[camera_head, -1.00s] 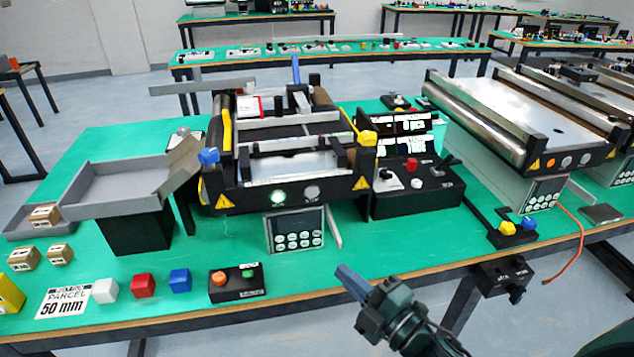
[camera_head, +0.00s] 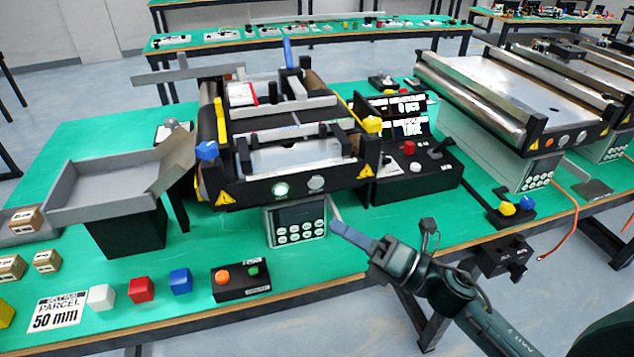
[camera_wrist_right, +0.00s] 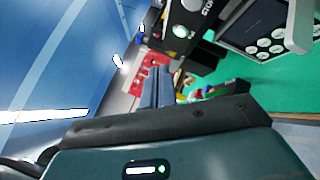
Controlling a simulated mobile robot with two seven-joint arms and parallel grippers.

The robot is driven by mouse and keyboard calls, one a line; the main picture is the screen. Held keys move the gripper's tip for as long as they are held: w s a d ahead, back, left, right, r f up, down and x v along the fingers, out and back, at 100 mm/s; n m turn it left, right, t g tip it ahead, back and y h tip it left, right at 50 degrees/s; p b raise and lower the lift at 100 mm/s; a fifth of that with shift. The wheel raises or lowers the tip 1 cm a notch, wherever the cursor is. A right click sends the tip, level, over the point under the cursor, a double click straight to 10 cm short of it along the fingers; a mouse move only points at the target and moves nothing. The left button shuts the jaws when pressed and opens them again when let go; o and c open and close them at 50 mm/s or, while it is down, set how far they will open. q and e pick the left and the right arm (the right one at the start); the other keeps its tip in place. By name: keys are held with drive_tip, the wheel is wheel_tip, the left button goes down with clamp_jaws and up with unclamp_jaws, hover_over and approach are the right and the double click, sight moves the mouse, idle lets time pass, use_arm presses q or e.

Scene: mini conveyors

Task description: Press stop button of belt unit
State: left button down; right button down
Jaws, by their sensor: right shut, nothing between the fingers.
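The belt unit (camera_head: 350,172) stands mid-table with a black front panel. A round, lit green-white button (camera_head: 281,189) is on the panel, and a grey round stop button (camera_head: 317,184) is to its right. My right gripper (camera_head: 336,226) is shut and empty, its blue fingers in front of and below the stop button, just right of the keypad box. I see no contact with the button. The lit button also shows in the wrist view (camera_wrist_right: 180,31), above the blue fingers (camera_wrist_right: 157,88), with part of a STOP label near the top edge. My left gripper is not in view.
A keypad box (camera_head: 296,224) hangs below the panel. A black control box with a red button (camera_head: 409,148) stands to the right. A small box with orange and green buttons (camera_head: 240,281) lies front left, beside coloured cubes. A grey tray (camera_head: 105,208) stands left.

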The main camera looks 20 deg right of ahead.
drive_tip(key=w+b, duration=0.1)
drive_tip(key=w, duration=0.7)
drive_tip(key=shift+w+a, duration=0.2)
drive_tip(key=shift+w, duration=0.2)
idle(1.7)
drive_tip(key=shift+w+b, duration=0.3)
drive_tip(key=shift+b, duration=0.05)
drive_tip(key=shift+w, duration=0.4)
idle(0.5)
drive_tip(key=shift+s, duration=0.8)
drive_tip(key=s, duration=0.5)
drive_tip(key=shift+d+p, duration=0.15)
drive_tip(key=shift+p, duration=0.15)
